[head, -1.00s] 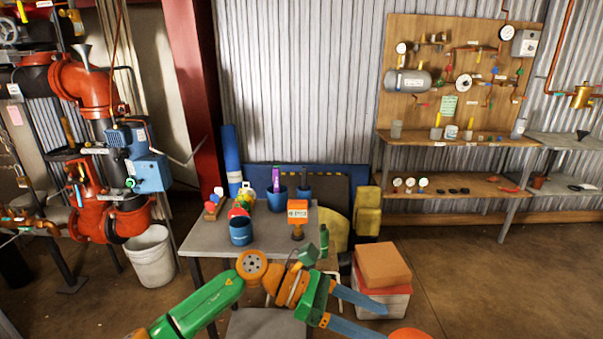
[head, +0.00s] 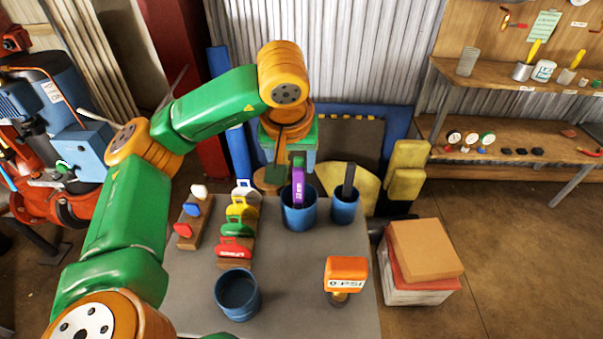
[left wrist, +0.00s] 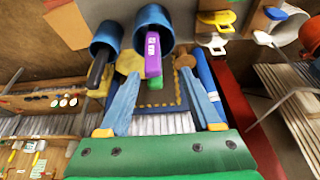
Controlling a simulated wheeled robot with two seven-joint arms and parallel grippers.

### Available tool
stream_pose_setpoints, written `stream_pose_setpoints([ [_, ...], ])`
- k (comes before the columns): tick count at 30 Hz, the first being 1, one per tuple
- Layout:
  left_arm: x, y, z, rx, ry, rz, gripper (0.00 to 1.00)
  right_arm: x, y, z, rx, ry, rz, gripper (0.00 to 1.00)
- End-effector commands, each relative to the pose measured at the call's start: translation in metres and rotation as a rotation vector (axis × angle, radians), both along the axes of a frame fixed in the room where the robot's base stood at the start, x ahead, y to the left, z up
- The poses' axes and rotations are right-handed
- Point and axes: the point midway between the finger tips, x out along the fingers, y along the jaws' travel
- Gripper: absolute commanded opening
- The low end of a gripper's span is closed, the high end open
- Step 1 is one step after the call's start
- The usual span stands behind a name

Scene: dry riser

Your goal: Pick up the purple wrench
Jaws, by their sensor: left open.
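The purple wrench (head: 299,184) stands upright in a blue cup (head: 298,214) at the back of the grey table (head: 195,275). It also shows in the left wrist view (left wrist: 153,55), poking out of its cup (left wrist: 153,22). My left gripper (head: 289,158) is beyond the cup in the head view, its blue fingers partly hidden by its own wrist. In the left wrist view the fingers (left wrist: 158,82) are spread wide and empty. The wrench shows between them but farther out, apart from both. My right gripper is not in view.
A second blue cup (head: 344,208) with a black-handled tool (head: 348,180) stands close right of the wrench's cup. Coloured lockout pieces on wooden blocks (head: 240,225) stand left. Boxes (head: 425,250) are right.

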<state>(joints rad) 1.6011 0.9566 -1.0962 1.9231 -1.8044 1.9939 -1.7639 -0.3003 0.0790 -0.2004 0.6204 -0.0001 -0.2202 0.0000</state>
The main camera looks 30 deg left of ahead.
Motion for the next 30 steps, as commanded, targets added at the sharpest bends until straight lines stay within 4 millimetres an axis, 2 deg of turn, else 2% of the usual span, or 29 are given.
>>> stream_pose_setpoints([
  [7, 0.022, 0.004, -0.035, -0.001, 0.007, 0.001, 0.65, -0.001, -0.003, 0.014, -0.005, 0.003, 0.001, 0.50],
  [10, 0.027, 0.007, -0.052, -0.004, 0.006, 0.002, 0.65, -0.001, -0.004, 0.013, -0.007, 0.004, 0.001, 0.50],
  [17, 0.030, 0.008, -0.058, -0.005, 0.002, 0.000, 0.65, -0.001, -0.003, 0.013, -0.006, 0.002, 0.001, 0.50],
  [20, 0.030, 0.008, -0.058, -0.005, 0.002, 0.001, 0.43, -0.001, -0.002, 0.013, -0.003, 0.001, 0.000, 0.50],
  [24, 0.030, 0.008, -0.058, -0.005, 0.002, 0.001, 0.06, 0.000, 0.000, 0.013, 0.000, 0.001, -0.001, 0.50],
  [25, 0.030, 0.008, -0.057, -0.005, 0.002, 0.001, 0.00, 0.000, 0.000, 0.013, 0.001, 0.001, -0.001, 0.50],
  [30, 0.030, 0.008, -0.057, -0.005, 0.002, 0.001, 0.00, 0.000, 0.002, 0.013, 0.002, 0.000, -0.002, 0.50],
])
